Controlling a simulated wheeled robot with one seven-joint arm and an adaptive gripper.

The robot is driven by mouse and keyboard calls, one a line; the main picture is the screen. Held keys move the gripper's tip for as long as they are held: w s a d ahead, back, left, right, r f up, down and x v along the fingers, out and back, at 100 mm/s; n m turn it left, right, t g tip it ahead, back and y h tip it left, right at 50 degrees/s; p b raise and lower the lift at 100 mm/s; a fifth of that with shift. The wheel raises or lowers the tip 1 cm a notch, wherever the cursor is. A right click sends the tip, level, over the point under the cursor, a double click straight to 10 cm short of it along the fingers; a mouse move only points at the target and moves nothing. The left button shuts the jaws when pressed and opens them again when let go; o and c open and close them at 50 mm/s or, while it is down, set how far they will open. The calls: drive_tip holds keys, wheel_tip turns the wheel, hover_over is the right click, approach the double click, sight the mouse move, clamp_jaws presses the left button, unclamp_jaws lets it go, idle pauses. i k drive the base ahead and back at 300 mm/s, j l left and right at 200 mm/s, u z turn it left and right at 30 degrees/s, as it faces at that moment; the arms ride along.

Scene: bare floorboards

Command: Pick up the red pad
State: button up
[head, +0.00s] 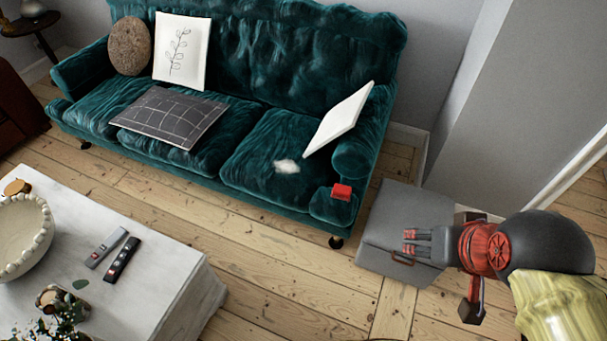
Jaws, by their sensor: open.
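The red pad (342,191) is a small red block. It lies on the front of the right armrest of a green velvet sofa (230,130). My gripper (408,241) is at the right, its fingers pointing left, in front of a grey box in the picture. It is to the right of the pad and lower in the picture, clearly apart from it. My gripper is open, and nothing shows between its fingers.
The grey box (385,210) stands on the floor beside the sofa's right arm. A white table (165,275) at lower left bears a bowl (24,240) and two remotes (122,258). Cushions lie on the sofa. Bare floorboards (270,265) run between table and sofa.

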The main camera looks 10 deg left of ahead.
sight(340, 192)
drive_tip(key=i+l+u, duration=0.15)
drive_tip(key=i+u, duration=0.25)
drive_tip(key=i+l+u, duration=0.2)
drive_tip(key=u, duration=0.2)
drive_tip(key=i+l+u, duration=0.45)
drive_tip(key=k+j, duration=0.1)
